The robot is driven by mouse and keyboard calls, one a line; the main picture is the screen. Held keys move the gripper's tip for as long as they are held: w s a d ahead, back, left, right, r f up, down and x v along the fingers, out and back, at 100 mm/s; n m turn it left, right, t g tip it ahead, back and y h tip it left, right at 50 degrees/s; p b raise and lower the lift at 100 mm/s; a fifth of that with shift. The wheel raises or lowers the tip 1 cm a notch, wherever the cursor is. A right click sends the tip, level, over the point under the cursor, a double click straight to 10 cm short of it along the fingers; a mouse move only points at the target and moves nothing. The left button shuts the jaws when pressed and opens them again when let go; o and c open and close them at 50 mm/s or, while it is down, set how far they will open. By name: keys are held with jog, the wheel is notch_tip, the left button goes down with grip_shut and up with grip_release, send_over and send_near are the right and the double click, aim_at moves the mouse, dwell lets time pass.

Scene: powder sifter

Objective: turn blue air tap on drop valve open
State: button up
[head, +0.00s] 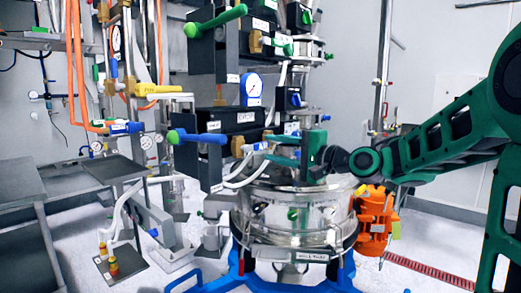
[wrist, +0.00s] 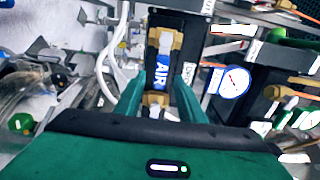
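The blue air tap (wrist: 161,68) is a blue handle with a white AIR label. It sits on brass fittings near the middle of the wrist view. In the head view the tap (head: 258,146) is small, beside the black drop valve block (head: 212,160). My gripper (wrist: 158,84) is open, with one green finger on each side of the tap's lower part. Visible gaps lie between the fingers and the handle in the wrist view. In the head view my gripper (head: 270,148) points left at the tap. Whether a finger touches it cannot be told.
A round blue-rimmed gauge (wrist: 235,82) is right of the fingers. White hoses (wrist: 108,68) run to the left. Below is the steel sifter vessel (head: 290,205) on a blue frame. An orange motor (head: 374,215) stands at its right. Black valve boxes (head: 232,120) crowd above.

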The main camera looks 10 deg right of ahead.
aim_at(264, 147)
jog(key=shift+x, duration=2.45)
grip_shut()
